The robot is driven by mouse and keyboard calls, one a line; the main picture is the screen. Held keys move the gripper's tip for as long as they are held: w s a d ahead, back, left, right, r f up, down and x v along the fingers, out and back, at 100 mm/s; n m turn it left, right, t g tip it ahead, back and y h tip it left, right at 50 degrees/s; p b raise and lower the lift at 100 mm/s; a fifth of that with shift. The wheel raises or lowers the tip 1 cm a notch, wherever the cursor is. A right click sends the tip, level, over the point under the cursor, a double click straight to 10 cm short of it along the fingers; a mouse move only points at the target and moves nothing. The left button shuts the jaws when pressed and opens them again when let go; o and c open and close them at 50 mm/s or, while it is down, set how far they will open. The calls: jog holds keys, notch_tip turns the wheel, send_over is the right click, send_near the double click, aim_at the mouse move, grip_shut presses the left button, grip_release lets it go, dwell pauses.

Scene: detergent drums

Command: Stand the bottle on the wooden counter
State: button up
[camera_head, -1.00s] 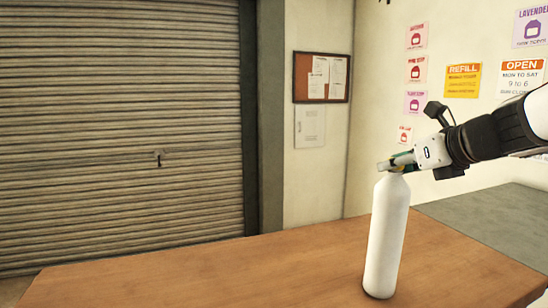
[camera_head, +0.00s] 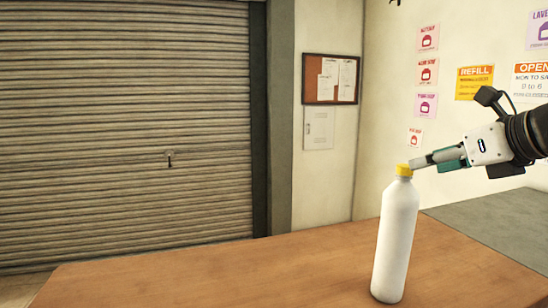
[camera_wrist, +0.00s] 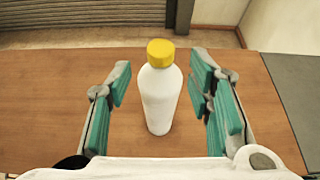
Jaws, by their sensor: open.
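A white bottle (camera_head: 396,243) with a yellow cap (camera_head: 404,170) stands upright on the wooden counter (camera_head: 250,275). In the wrist view the bottle (camera_wrist: 160,100) is midway between the two fingers, with a gap on each side. My gripper (camera_head: 430,162) is open beside the cap, on the right. It also shows in the wrist view (camera_wrist: 163,85), with teal pads on both fingers and nothing held. The bottle's base is in plain view on the counter in the head view.
A grey surface (camera_head: 500,225) adjoins the counter on the right. A roller shutter (camera_head: 125,130) and a wall with posters (camera_head: 475,82) stand behind. The counter left of the bottle is clear.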

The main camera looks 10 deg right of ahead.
jog(key=a+v, duration=0.1)
jog(key=v, duration=0.3)
jog(key=s+a+f+n+g, duration=0.55)
jog(key=a+f+n, duration=0.5)
jog(key=n, duration=0.55)
jog(key=s+a+f+n+h, duration=0.1)
jog(key=s+a+f+n, duration=0.1)
jog(key=n, duration=0.7)
jog(key=s+a+f+n+g+h, duration=0.1)
jog(key=s+a+f+n, duration=0.1)
jog(key=s+f+n, duration=0.2)
jog(key=shift+s+a+f+n, duration=0.15)
jog(key=shift+s+a+n, duration=0.1)
jog(key=shift+s+n, duration=1.85)
jog(key=shift+w+n+g, duration=0.25)
jog(key=shift+w+n, duration=0.05)
jog(key=shift+w, duration=0.05)
